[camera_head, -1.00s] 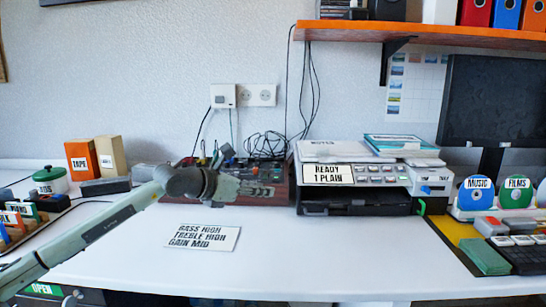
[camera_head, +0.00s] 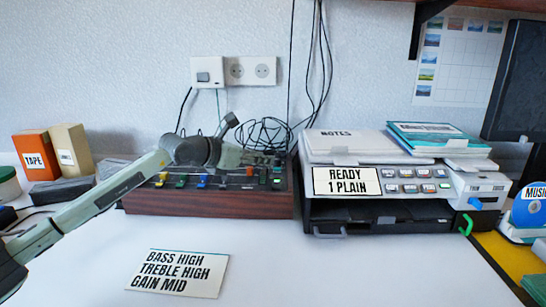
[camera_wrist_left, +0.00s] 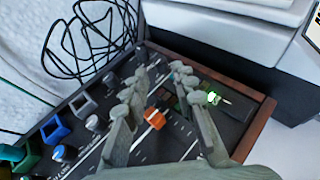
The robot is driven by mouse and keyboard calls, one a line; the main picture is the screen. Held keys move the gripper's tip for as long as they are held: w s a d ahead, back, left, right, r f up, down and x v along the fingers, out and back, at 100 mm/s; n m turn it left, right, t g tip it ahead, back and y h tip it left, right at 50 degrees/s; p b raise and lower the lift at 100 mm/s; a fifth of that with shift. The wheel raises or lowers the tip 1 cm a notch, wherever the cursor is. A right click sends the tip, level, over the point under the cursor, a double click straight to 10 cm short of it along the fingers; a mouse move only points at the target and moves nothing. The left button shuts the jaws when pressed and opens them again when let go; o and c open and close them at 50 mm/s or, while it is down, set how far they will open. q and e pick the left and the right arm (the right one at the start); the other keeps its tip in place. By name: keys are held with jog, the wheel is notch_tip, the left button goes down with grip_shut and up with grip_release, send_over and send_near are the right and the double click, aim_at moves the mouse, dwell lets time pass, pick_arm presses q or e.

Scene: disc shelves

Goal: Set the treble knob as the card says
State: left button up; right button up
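A white card (camera_head: 178,274) lies on the desk in the head view and reads BASS HIGH, TREBLE HIGH, GAIN MID. Behind it stands a wood-sided control panel (camera_head: 215,205) with coloured knobs and sliders. I cannot tell which one is treble, as the labels are too small. My left gripper (camera_head: 262,160) is over the panel's right part. In the left wrist view the gripper (camera_wrist_left: 160,75) has its two fingers apart, and an orange cap (camera_wrist_left: 155,118) shows between them. I see no grip on it. My arm hides part of the panel. My right gripper is not in view.
A printer (camera_head: 385,210) with a READY 1 PLAIN label stands close to the panel's right side. Black cables (camera_head: 262,135) hang behind the panel. An orange tape box (camera_head: 36,155) stands at the left. The desk in front is clear around the card.

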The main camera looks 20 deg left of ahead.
aim_at(276, 159)
pick_arm(q)
jog(key=x, duration=0.4)
jog(key=shift+w+d, duration=0.15)
jog(key=shift+w+d+f, duration=0.2)
jog(key=shift+w, duration=0.3)
jog(key=shift+f, duration=0.1)
grip_shut()
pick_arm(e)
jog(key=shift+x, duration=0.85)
